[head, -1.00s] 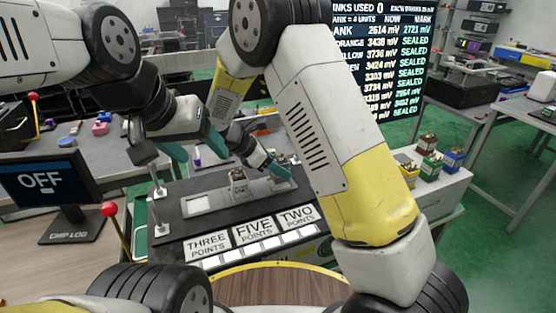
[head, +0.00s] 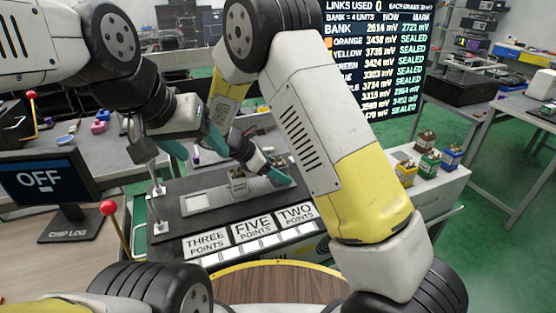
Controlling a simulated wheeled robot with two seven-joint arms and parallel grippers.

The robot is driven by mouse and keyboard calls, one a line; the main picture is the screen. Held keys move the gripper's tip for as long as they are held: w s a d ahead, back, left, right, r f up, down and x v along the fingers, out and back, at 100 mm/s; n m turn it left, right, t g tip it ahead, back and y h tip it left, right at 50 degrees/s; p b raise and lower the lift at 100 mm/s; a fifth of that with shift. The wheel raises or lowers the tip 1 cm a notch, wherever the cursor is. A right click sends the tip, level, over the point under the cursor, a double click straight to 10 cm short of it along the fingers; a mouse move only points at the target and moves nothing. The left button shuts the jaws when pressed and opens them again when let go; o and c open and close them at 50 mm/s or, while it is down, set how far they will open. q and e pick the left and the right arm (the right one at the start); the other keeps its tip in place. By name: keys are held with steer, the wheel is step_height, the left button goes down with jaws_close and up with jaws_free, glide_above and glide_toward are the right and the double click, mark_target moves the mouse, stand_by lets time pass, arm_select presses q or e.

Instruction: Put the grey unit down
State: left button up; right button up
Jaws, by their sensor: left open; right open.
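A small grey unit (head: 237,183) stands upright on the pale strip of the dark bench fixture (head: 170,220), behind the FIVE POINTS label. A second small unit (head: 281,162) sits farther right, partly hidden by my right gripper. My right gripper (head: 284,174) is open, its teal fingers low beside that second unit; whether they touch it I cannot tell. My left gripper (head: 197,150) is open and empty, with its teal fingers spread above and behind the fixture, up and left of the grey unit.
A red-knobbed lever (head: 110,208) stands at the fixture's left, near the OFF monitor (head: 40,183). Several coloured units (head: 428,163) stand on a white surface at right. A readout board (head: 376,70) is behind. A bare pale square (head: 197,203) lies left of the grey unit.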

steer(key=v, duration=1.1)
steer(key=s+d+r+m+g+y, duration=0.1)
steer(key=s+d+r+m+y, duration=0.3)
steer(key=d, duration=0.3)
steer(key=s+d+r+m+g+y, duration=0.1)
steer(key=s+d+r+m+y, duration=0.1)
steer(key=s+d+r+m, duration=0.35)
steer(key=s+d+r+m+t+y, duration=0.4)
steer(key=s+d+m, duration=0.4)
steer(key=s+m, duration=0.2)
steer(key=shift+s+d+r+m+t, duration=0.35)
steer(key=shift+r+m, duration=0.5)
steer(key=shift+m, duration=0.3)
